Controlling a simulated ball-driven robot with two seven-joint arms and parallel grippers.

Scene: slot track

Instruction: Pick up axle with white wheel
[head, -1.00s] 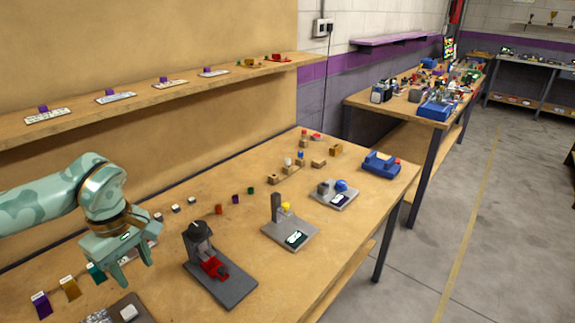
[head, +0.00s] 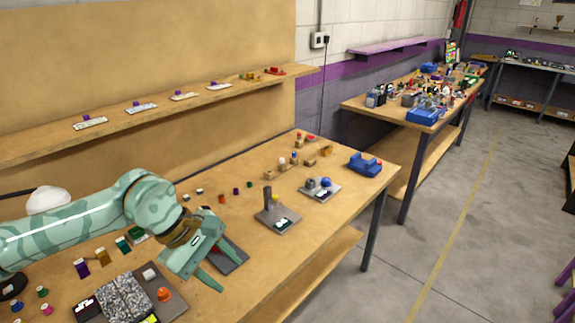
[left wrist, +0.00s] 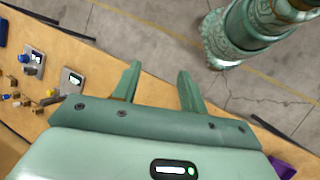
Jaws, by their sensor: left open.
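My left gripper (head: 192,276) is open, hanging near the front edge of the table (head: 290,240). It hides much of the red-and-grey fixture behind it. In the left wrist view its two fingers (left wrist: 160,75) stand apart with nothing between them, over the table edge and floor. An axle with a white wheel cannot be made out for certain. A small white piece (head: 283,161) stands among wooden blocks farther back on the table, well away from the gripper; it is too small to identify. My right gripper is not in view.
A grey fixture with an upright post (head: 268,198), a grey plate with a blue ball (head: 326,182) and a blue cradle (head: 365,164) stand to the right. A dark tray with speckled blocks (head: 178,303) lies at front left. A wall shelf (head: 50,145) runs behind.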

